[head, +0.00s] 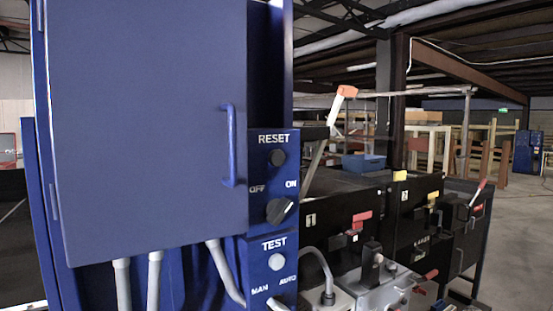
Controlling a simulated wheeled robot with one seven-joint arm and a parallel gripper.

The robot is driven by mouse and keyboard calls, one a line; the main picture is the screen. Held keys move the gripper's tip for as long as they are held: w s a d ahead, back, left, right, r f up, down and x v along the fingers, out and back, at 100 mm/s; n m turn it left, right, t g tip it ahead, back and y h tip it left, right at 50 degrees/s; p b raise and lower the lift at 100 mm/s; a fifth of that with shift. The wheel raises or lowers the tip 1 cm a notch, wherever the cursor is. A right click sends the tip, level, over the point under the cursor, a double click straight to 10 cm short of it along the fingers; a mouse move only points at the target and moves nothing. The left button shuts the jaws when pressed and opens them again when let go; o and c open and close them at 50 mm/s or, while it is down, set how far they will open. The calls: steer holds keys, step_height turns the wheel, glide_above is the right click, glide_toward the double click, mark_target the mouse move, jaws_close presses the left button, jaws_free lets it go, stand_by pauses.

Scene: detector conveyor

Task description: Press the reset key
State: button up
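The reset key (278,157) is a small dark round button under the white word RESET on a narrow blue control panel (257,144). It faces me near the middle of the head view and nothing covers it. I cannot tell whether it is pressed in. My gripper does not show in this view, so its place relative to the key cannot be seen.
A black OFF/ON knob (279,211) and a pale TEST button (277,262) sit below. A large blue cabinet door (150,120) with a blue handle (229,145) stands left. Right are black numbered boxes (335,233) and an orange-tipped lever (341,101).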

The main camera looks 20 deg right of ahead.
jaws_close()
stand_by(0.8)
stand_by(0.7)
